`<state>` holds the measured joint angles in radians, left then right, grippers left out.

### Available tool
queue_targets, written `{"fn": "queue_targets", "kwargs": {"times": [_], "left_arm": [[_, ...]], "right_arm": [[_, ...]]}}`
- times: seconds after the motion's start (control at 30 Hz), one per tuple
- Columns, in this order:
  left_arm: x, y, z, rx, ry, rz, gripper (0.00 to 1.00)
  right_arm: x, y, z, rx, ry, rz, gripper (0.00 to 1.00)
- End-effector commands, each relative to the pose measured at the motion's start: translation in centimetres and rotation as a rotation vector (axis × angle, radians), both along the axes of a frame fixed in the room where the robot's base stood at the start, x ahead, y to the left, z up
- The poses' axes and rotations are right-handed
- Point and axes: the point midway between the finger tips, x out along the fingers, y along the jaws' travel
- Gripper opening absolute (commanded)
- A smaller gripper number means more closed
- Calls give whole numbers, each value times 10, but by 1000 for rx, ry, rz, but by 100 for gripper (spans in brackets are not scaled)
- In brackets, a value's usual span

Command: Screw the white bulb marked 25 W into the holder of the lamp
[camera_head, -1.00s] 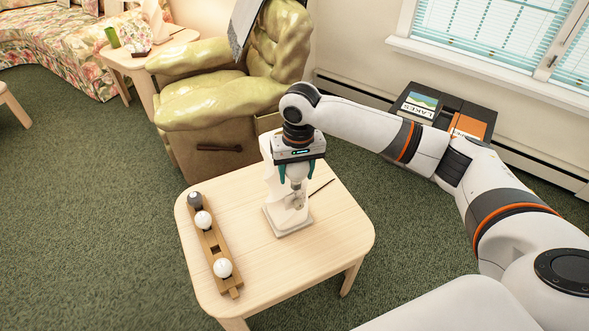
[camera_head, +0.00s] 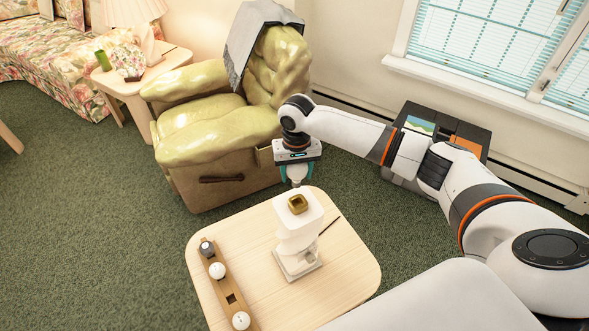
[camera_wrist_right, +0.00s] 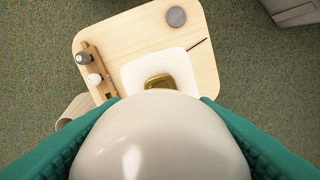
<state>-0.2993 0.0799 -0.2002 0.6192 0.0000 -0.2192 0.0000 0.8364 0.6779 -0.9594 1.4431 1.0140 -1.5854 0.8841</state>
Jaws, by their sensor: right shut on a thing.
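The holder also shows in the wrist view (camera_wrist_right: 160,81). My right gripper (camera_head: 296,178) is shut on a white bulb, which fills the lower middle of the wrist view (camera_wrist_right: 160,140) between the teal fingers. In the head view the gripper and bulb appear just beyond and above the holder, apart from it. No wattage mark is readable on the bulb. My left gripper is out of view.
A wooden rack (camera_head: 229,297) on the table's left holds a dark bulb (camera_head: 206,247) and white bulbs (camera_head: 217,270) (camera_head: 241,321), with an empty slot between the white ones. A thin dark stick (camera_head: 330,225) lies right of the lamp. A green armchair (camera_head: 225,130) stands behind.

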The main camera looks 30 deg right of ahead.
Motion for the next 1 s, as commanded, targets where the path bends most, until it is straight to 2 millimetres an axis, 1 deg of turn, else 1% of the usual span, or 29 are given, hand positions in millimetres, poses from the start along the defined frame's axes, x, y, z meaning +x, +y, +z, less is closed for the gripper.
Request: {"fn": "queue_targets", "kwargs": {"times": [0.27,0.53,0.6,1.0], "left_arm": [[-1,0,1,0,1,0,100],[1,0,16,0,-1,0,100],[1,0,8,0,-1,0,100],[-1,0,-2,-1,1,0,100]], "right_arm": [[0,0,1,0,0,0,34],[-1,0,3,1,2,0,34],[-1,0,-8,1,2,-1,34],[-1,0,-36,1,1,0,34]]}}
